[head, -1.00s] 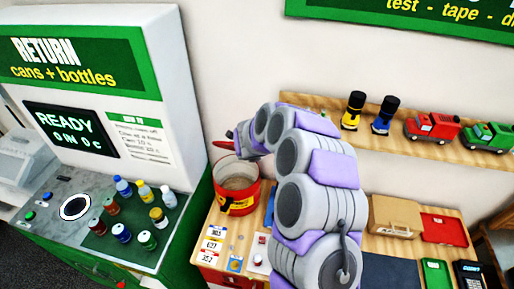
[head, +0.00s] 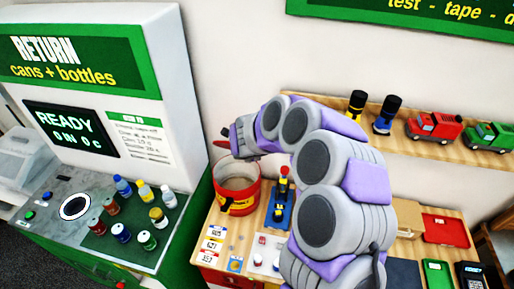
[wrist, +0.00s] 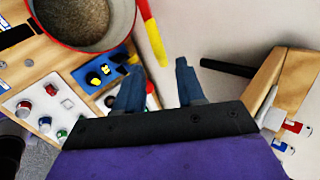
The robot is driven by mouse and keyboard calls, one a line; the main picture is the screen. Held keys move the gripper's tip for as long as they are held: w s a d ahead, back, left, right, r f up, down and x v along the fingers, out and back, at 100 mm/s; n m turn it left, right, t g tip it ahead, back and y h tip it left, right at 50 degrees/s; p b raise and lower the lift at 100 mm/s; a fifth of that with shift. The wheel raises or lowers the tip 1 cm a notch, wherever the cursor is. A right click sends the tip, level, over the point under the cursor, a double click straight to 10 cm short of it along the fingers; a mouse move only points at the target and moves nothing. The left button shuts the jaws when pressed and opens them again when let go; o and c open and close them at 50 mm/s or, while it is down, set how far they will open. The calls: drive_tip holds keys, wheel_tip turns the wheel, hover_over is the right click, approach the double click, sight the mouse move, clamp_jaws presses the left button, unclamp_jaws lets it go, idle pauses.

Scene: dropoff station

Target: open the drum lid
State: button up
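The drum (head: 238,203) is a red bucket with a yellow label, standing at the left end of the wooden bench. Its mouth is uncovered and a grey-brown inside shows. In the wrist view the drum (wrist: 62,45) is at the top left. A thin red and yellow strip (wrist: 150,32) stands beside its rim there, apparently the lid seen edge-on. Red also shows behind my gripper (head: 228,138) in the head view, partly hidden. My gripper is above and behind the drum. In the wrist view its two fingers (wrist: 160,66) are apart, with nothing clearly held.
A return machine (head: 90,100) with cans and bottles stands left of the drum. A blue stand with a red piece (head: 283,195) is just right of it. A shelf (head: 395,138) with toy trucks hangs on the wall. My arm hides part of the bench.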

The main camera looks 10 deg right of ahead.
drive_tip(key=v, duration=1.1)
drive_tip(key=shift+r, duration=0.15)
